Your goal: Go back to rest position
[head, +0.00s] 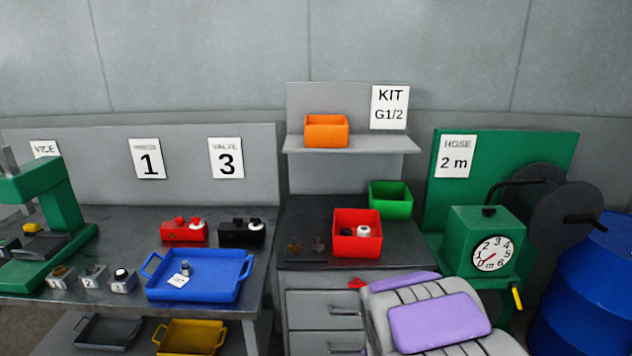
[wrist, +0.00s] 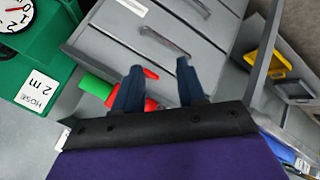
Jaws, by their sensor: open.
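Beyond the fingers are grey drawer fronts (wrist: 128,42) of a cabinet, and a red bin (wrist: 150,104) and a green bin (wrist: 95,86) show partly behind the left finger. In the head view, lavender and grey parts of my own arm stand at the bottom, in front of the drawer cabinet (head: 322,296). The fingertips cannot be made out there. A small red piece (head: 357,283) shows beside my arm; I cannot tell what it is.
A red bin (head: 357,247) with small parts and a green bin (head: 390,208) stand on the cabinet. A blue tray (head: 200,291) sits on the left bench. At right are a green hose station (head: 458,222) with a dial and a blue barrel (head: 590,300).

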